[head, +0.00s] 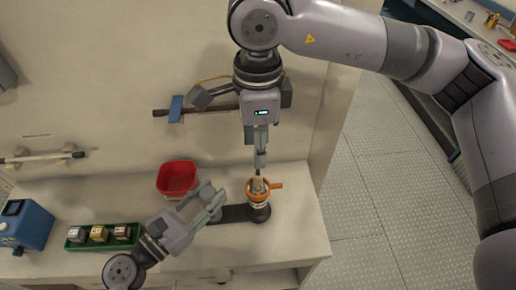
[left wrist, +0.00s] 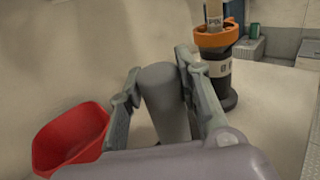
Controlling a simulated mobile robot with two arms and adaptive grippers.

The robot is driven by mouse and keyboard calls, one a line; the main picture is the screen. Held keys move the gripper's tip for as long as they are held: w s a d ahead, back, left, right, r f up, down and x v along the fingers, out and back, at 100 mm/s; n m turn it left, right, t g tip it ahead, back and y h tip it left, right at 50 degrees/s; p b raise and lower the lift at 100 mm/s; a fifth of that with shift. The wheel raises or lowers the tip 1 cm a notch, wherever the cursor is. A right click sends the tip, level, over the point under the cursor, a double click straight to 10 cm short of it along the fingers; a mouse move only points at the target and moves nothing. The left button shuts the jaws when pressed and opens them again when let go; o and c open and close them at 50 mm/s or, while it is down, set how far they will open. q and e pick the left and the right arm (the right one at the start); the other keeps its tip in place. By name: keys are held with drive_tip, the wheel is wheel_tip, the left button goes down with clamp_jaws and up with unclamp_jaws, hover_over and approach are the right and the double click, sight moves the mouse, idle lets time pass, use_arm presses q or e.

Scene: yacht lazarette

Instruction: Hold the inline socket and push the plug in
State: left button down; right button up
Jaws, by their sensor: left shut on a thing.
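The inline socket (head: 262,208) is a dark upright body with an orange collar on top; it also shows in the left wrist view (left wrist: 222,78). A dark bar (head: 236,214) runs from it to my left gripper (head: 210,204). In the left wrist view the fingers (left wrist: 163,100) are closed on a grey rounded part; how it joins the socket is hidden. The pale, labelled plug (head: 258,183) stands upright at the collar's mouth and shows in the left wrist view (left wrist: 214,14). My right gripper (head: 260,160) is directly above, its fingers close together on the plug's top. Insertion depth is unclear.
A red bin (head: 177,163) stands behind my left gripper. A green tray (head: 76,245) with small blocks and a blue device (head: 25,226) are at the left. Wall-mounted bars are behind. The bench top (head: 300,225) is free to the right, up to its edge.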

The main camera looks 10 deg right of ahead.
use_arm(q)
drive_tip(key=c, duration=1.1)
unclamp_jaws()
drive_tip(key=v, duration=1.2)
use_arm(e)
drive_tip(key=shift+f, duration=0.1)
